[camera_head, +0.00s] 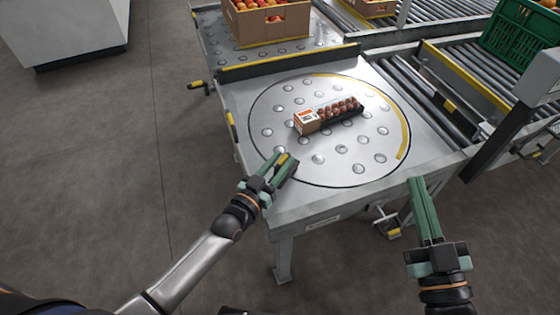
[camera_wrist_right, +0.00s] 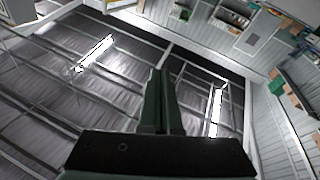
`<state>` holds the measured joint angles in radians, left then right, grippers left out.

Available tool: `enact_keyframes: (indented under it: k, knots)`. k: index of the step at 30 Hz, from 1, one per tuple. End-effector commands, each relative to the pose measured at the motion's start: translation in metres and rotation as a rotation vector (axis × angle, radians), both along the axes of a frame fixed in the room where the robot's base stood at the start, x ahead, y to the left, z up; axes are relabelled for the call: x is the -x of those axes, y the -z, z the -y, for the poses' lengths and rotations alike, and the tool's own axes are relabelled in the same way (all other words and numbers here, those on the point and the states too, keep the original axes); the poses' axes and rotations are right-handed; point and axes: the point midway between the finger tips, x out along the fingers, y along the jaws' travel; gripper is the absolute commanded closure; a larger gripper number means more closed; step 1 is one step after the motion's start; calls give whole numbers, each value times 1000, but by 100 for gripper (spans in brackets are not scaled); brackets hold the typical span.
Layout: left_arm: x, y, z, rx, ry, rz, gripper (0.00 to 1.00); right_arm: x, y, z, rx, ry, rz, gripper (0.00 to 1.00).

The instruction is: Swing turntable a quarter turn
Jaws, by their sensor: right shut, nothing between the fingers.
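The turntable (camera_head: 290,165) is a round metal disc with ball casters, set flush in a metal table and outlined by a dark ring. A yellow arc (camera_head: 404,135) marks its right and far rim. A carton of tomatoes (camera_head: 307,124) lies on the disc near its middle. My left gripper (camera_head: 284,160) is at the disc's near left edge. Its fingers stand apart on either side of a small yellow piece (camera_head: 284,158); I cannot tell whether they grip it. My right gripper (camera_head: 416,180) is shut and empty by the table's front right corner; its fingers also show together in the right wrist view (camera_wrist_right: 159,74).
A cardboard box of tomatoes (camera_head: 262,28) stands on the far ball table, behind a dark, yellow-edged bar (camera_head: 290,62). Roller conveyors (camera_head: 435,95) run along the right, with a green crate (camera_head: 525,30) at the far right.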

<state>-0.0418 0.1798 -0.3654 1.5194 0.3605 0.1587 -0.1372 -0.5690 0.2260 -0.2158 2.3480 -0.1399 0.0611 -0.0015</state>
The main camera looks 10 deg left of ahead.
Motion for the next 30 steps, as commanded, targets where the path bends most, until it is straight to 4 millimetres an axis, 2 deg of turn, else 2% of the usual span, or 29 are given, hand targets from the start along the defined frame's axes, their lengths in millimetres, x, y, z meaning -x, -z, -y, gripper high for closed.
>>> enact_keyframes:
  k: [2,10,14,22,30]
  knots:
    - [0,0,0,-1,0,0,54,0,0,0,0,0,1,100]
    - [1,0,-1,-2,0,-2,54,0,-1,0,-1,0,2,100]
    - [7,0,-3,-3,0,-1,54,-1,0,0,-1,2,-14,100]
    - [47,-1,-16,-3,0,-4,54,-3,66,4,2,36,-281,100]
    - [94,0,-32,-3,0,-3,54,10,125,6,4,57,-523,100]
